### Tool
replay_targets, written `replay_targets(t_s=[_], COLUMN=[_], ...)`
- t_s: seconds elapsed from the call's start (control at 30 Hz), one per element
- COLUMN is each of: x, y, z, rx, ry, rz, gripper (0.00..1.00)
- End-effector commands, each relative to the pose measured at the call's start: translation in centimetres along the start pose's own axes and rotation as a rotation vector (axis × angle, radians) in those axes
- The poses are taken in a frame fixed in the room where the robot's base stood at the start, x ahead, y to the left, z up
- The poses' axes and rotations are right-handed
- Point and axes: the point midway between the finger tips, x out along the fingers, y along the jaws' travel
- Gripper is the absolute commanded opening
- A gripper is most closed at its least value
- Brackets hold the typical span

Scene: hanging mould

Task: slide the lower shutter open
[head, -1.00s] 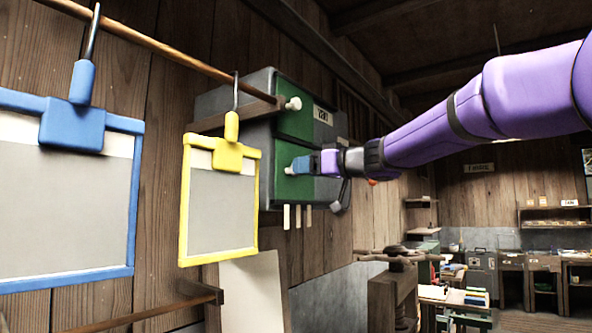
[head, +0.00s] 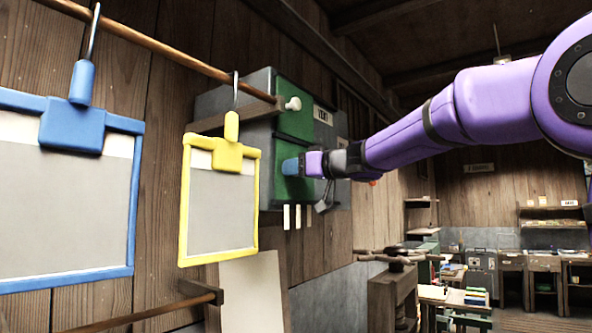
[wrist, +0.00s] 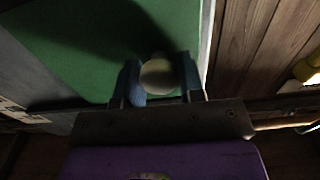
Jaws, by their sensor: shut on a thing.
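The grey box (head: 262,165) on the plank wall has two green shutters, one above the other. The lower shutter (head: 296,190) is partly hidden behind my gripper (head: 286,167). The lower shutter also fills much of the wrist view as a green panel (wrist: 70,50). Its pale round knob (wrist: 157,75) sits between my two blue fingers in the wrist view. My gripper is shut on this knob. In the head view the fingers hide the knob. The upper shutter (head: 295,123) has its own white knob (head: 293,104), standing free.
A yellow frame (head: 257,205) and a blue frame (head: 136,200) hang from a wooden rail (head: 180,52) left of the box. The yellow frame hangs close to the box's left side. Several pale strips (head: 297,216) hang below it. A wooden stand (head: 385,300) is lower right.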

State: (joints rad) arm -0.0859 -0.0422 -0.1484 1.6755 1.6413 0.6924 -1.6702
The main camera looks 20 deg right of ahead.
Motion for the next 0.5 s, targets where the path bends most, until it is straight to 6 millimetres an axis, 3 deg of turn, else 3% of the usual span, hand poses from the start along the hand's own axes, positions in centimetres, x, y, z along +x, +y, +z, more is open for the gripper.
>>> replay_targets(t_s=[0.13,0.27,0.5], x=[0.0,0.0,0.0], y=[0.6,2.5,8.4], z=[0.1,0.1,0.1], rx=[0.0,0.0,0.0], ry=[-0.001,-0.001,-0.002], rz=[0.001,0.003,0.005], gripper=[0.0,0.0,0.0])
